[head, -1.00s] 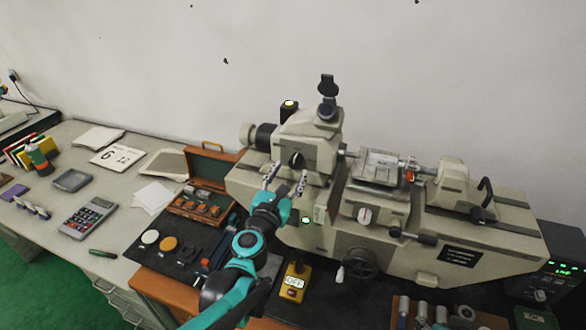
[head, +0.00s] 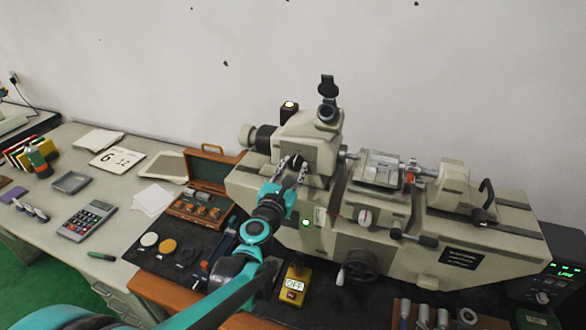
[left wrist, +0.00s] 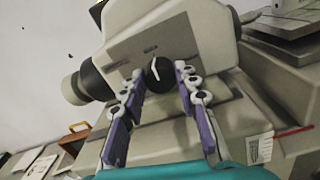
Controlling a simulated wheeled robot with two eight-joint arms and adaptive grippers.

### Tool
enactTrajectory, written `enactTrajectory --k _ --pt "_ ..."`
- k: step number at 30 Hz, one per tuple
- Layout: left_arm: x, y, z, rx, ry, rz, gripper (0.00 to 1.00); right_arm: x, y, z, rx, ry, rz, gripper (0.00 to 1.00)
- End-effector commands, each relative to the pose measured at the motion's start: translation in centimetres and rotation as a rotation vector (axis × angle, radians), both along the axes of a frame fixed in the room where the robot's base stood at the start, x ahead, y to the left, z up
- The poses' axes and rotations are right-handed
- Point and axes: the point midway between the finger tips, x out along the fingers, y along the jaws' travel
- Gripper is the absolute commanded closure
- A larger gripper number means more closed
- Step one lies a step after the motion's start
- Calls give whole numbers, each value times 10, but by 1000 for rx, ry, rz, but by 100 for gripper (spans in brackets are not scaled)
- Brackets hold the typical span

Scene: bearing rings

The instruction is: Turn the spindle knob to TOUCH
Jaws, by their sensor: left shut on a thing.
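The spindle knob (head: 295,160) is a round black knob on the front of the beige measuring machine's (head: 318,155) left head. In the left wrist view the knob (left wrist: 158,76) shows a white pointer line that points up and slightly left. Small marks above it are too small to read. My left gripper (head: 291,168) is at the knob, with its fingertips shut on the knob's left and right sides. In the left wrist view its purple-padded fingers reach up to the knob. My right gripper is not in view.
A wooden case (head: 213,170) stands open left of the machine. A yellow box (head: 294,285) reading OFF sits in front.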

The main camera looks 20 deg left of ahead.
Motion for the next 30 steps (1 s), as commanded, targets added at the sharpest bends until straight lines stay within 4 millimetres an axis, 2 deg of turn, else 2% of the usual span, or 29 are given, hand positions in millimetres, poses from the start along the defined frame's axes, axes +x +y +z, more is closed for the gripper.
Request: enactTrajectory --k 11,30 --pt "0 -1 -1 162 1 0 98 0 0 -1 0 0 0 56" --pt "0 -2 -2 755 0 -1 98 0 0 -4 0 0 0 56"
